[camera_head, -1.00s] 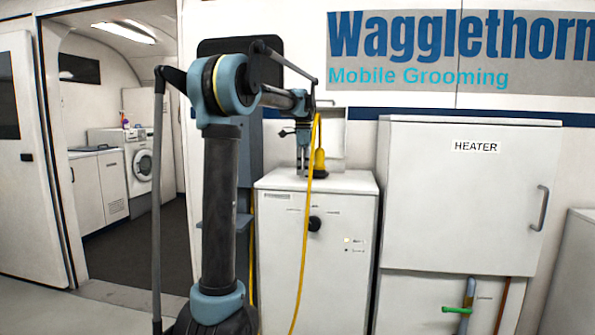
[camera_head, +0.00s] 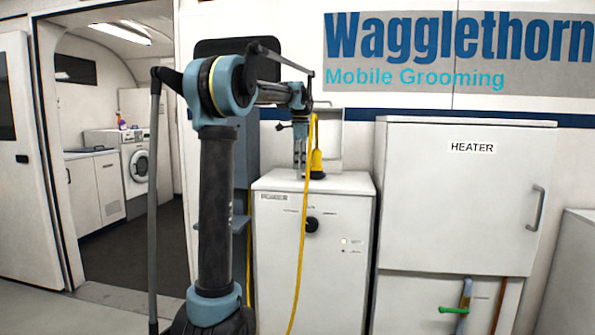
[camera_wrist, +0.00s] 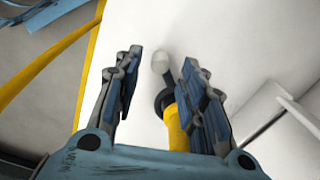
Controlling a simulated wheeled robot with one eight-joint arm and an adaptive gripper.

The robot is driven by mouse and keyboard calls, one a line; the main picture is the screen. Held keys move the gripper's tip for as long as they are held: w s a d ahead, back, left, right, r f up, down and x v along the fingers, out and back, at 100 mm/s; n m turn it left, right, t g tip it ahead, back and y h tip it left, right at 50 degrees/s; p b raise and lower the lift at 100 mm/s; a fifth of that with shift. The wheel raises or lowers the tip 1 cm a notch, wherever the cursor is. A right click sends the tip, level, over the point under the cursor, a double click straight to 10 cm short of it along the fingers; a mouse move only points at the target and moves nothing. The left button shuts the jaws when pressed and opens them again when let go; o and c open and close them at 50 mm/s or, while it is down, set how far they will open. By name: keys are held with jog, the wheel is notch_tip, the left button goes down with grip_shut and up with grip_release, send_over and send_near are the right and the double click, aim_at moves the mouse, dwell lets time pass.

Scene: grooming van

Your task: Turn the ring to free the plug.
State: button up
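The yellow plug (camera_head: 317,160) stands upright on top of the white cabinet (camera_head: 345,182), with its yellow cable (camera_head: 302,240) hanging down the front. In the wrist view the plug (camera_wrist: 176,128) is partly hidden by the right finger. A dark ring (camera_wrist: 164,101) shows at its end. My gripper (camera_head: 299,172) points down beside the plug, on its left. In the wrist view my gripper (camera_wrist: 160,58) is open, its fingers well apart. The plug and ring lie between the fingers, nearer the right one. I cannot tell whether that finger touches the plug.
The cabinet front has a black knob (camera_head: 311,225) and small lights (camera_head: 344,241). A heater cabinet (camera_head: 465,200) with a handle (camera_head: 538,207) stands to the right. A doorway with a washing machine (camera_head: 137,165) is at left.

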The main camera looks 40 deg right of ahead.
notch_tip(320, 180, up, 9)
dwell(0.4)
jog(key=shift+w, duration=0.1)
dwell(0.3)
